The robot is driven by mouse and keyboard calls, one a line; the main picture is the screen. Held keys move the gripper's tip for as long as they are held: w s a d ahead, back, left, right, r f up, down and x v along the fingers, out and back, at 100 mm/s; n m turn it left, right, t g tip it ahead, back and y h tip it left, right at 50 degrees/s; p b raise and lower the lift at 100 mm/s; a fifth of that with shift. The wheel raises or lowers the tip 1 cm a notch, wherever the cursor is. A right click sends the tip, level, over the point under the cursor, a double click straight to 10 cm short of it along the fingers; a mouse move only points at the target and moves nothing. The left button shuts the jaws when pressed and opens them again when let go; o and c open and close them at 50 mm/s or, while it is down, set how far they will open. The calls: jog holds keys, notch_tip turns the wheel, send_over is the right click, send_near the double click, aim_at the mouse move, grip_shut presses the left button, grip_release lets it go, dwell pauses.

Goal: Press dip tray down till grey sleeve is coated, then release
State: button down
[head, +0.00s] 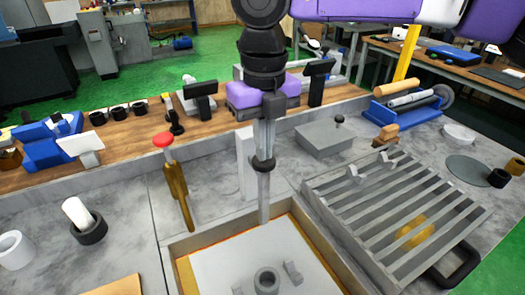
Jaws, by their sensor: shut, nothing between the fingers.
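A square dip tray (196,241) with a wooden-coloured rim and a pale flat inside is at the bottom centre, cut off by the frame edge. A short grey ring-shaped sleeve (267,281) stands upright in it, with a small grey block (293,272) beside it. No coating on the sleeve can be made out.
A slatted grey rack (395,215) with a black handle stands right of the tray. A white cylinder in a dark ring (78,213) and a white ring (14,250) sit further left. Bare grey bench lies between.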

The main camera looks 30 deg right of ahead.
aim_at(264, 186)
jog(key=shift+f+b, duration=4.1)
jog(key=shift+f, duration=1.35)
jog(key=shift+r, duration=0.2)
notch_tip(264, 186, up, 20)
jog(key=p, duration=1.2)
dwell(1.5)
